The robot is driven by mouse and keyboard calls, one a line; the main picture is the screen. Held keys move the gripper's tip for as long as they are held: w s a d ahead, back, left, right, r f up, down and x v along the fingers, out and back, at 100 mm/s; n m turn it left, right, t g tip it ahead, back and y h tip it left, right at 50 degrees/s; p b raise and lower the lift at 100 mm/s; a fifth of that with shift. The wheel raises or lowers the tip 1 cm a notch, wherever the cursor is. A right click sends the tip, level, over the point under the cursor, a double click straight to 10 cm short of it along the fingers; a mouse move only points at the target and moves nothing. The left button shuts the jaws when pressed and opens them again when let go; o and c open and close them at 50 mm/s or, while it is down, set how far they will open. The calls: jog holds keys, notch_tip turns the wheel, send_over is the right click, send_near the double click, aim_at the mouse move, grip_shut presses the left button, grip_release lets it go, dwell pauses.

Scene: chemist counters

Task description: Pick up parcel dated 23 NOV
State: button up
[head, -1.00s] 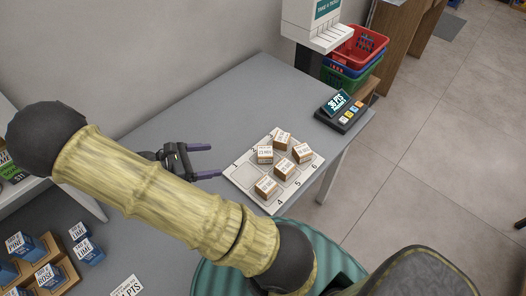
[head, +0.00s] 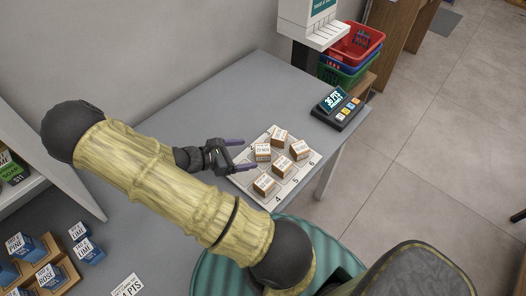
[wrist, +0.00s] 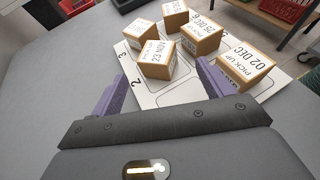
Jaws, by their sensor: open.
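The parcel marked 23 NOV (wrist: 155,68) is a small brown box with a white label, on a white numbered board (wrist: 177,94). It also shows in the head view (head: 262,153), at the board's left side. My gripper (head: 248,154) is open, with its two purple fingers pointing at this parcel. In the wrist view the fingertips (wrist: 161,70) stand to the left and right of the parcel's near end, with nothing held. I cannot tell whether a finger touches it.
A parcel marked 02 DEC (wrist: 245,68) sits close to the right finger. Several other parcels, one of them (wrist: 140,34) just behind, share the board. A points display (head: 339,106) stands beyond on the grey counter (head: 225,105). Stacked baskets (head: 352,50) are behind the counter.

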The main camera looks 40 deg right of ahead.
aim_at(259, 150)
jog(key=x, duration=0.5)
jog(key=shift+w+d+r+p, duration=0.15)
jog(key=shift+d+p, duration=0.1)
jog(key=shift+p, duration=0.15)
dwell(0.3)
jog(key=c, duration=1.3)
